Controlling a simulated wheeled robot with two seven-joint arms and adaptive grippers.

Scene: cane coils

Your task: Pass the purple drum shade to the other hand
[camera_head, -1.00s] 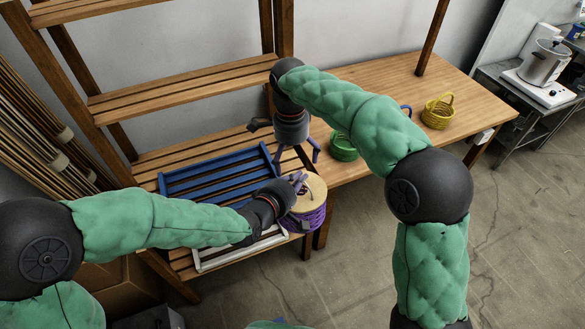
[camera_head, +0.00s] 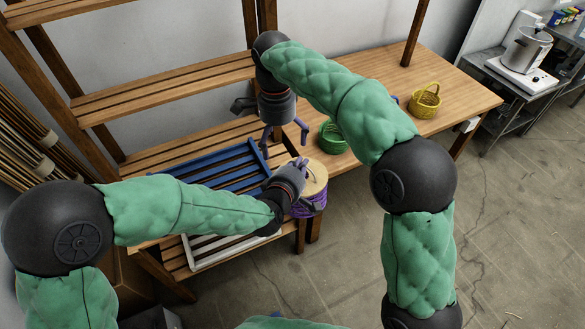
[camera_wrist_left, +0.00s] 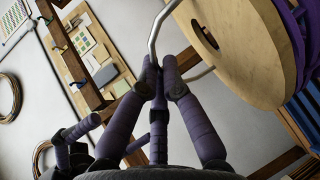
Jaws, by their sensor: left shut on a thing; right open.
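The purple drum shade (camera_head: 311,206) is a short cylinder with a pale wooden disc on top and purple weave around its side. It is off the surface, in front of the bench corner. My left gripper (camera_head: 303,164) is at its upper left. In the left wrist view its fingers (camera_wrist_left: 158,70) are shut on the bent silver wire at the drum's wooden disc (camera_wrist_left: 235,50). My right gripper (camera_head: 284,140) is open and empty, fingers pointing down, above and to the left of the shade, apart from it.
A blue slatted tray (camera_head: 215,160) and a white one (camera_head: 205,256) lie on the wooden slatted shelf. On the bench (camera_head: 380,125) are a green basket (camera_head: 333,138) and a yellow basket (camera_head: 425,102). Shelf posts stand close behind my right gripper. Open floor lies to the right.

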